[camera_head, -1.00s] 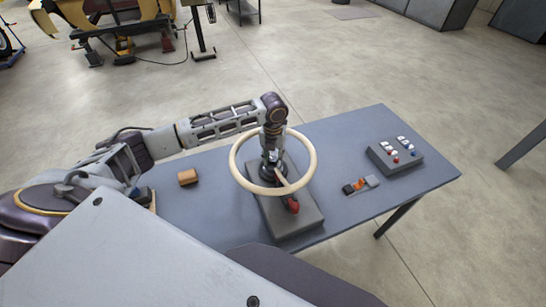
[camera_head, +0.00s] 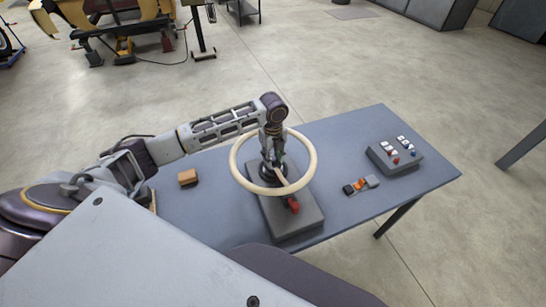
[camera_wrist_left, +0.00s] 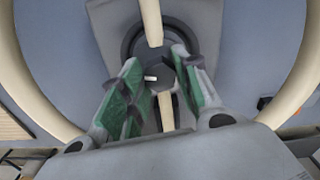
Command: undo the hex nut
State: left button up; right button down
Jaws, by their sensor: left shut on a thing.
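The dark hex nut (camera_wrist_left: 162,76) sits at the middle of a cream ring-shaped wheel, on a round dark hub (camera_wrist_left: 132,42). My left gripper (camera_wrist_left: 157,70) reaches down through the ring, and its green-padded fingers are shut on the nut from two sides. A small pale peg (camera_wrist_left: 150,78) shows beside the nut. In the head view my left gripper (camera_head: 272,157) points down over the hub and hides the nut. The wheel (camera_head: 313,165) stands above a grey base block (camera_head: 300,222). My right gripper is not in view.
The blue-grey table (camera_head: 345,135) also carries an orange-brown block (camera_head: 188,177), a small black, orange and grey item (camera_head: 361,186) and a grey button box (camera_head: 405,162). A red part (camera_head: 292,205) sits on the base block.

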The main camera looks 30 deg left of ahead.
aim_at(273, 159)
pick_arm(q)
jog(key=shift+n, duration=1.3)
jog(key=o, duration=1.1)
jog(key=shift+c, duration=0.2)
notch_tip(273, 159, up, 12)
